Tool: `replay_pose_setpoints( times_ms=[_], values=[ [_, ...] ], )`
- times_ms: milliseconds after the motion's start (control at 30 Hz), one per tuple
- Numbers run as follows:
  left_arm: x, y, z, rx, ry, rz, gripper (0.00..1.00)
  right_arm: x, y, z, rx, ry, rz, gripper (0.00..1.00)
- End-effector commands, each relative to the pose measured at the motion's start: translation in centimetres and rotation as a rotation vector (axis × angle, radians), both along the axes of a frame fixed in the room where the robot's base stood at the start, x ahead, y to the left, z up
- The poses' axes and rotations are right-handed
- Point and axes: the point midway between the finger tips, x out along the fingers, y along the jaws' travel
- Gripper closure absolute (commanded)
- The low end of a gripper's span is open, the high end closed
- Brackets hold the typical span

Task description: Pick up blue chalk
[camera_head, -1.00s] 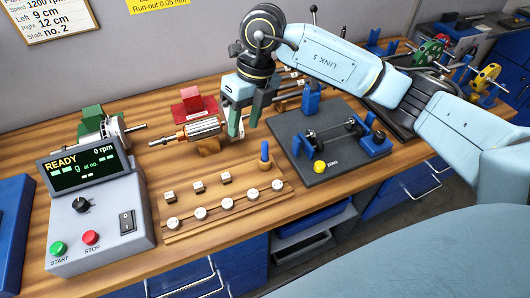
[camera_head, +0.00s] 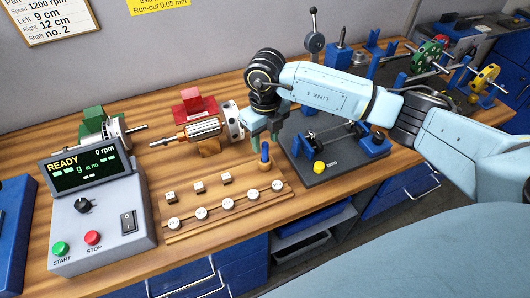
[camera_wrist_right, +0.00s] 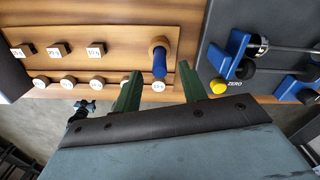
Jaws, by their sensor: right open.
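The blue chalk (camera_head: 265,152) stands upright in a round wooden holder at the right end of the wooden tray (camera_head: 190,232). In the right wrist view the chalk (camera_wrist_right: 160,65) shows with its holder ring (camera_wrist_right: 160,43). My right gripper (camera_head: 265,137) has green fingers and is open, just behind and above the chalk in the head view. In the right wrist view its two fingertips (camera_wrist_right: 159,74) are spread to the left and right of the chalk, with nothing held between them. Whether a finger touches the chalk I cannot tell. My left gripper is not in view.
Several white-topped round weights (camera_head: 227,205) and small labelled blocks (camera_head: 198,187) sit on the tray. A dark balancing stand (camera_head: 318,172) with a yellow knob (camera_head: 319,168) is close on the right. A rotor (camera_head: 203,128) lies behind. The control box (camera_head: 95,215) is left.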

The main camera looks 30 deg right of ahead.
Motion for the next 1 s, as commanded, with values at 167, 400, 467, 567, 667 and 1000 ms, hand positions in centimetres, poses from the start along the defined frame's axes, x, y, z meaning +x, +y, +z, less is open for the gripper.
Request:
replay_pose_setpoints(
  times_ms=[167,400,467,567,667,1000],
  values=[
    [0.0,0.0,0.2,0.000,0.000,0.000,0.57,0.1,0.0,-2.3,0.000,0.001,0.001,0.58],
    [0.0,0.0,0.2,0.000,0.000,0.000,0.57,0.1,0.0,-2.7,0.000,-0.001,0.001,0.58],
    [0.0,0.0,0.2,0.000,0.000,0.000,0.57,0.1,0.0,-2.7,0.000,-0.001,0.001,0.59],
    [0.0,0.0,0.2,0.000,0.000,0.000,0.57,0.1,0.0,-2.7,0.000,-0.001,0.001,0.72],
    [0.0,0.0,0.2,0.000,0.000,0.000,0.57,0.1,0.0,-2.6,0.000,-0.001,0.001,0.85],
    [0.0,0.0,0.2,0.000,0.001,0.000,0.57,0.1,0.0,-2.6,0.000,-0.001,0.001,1.00]
  ],
)
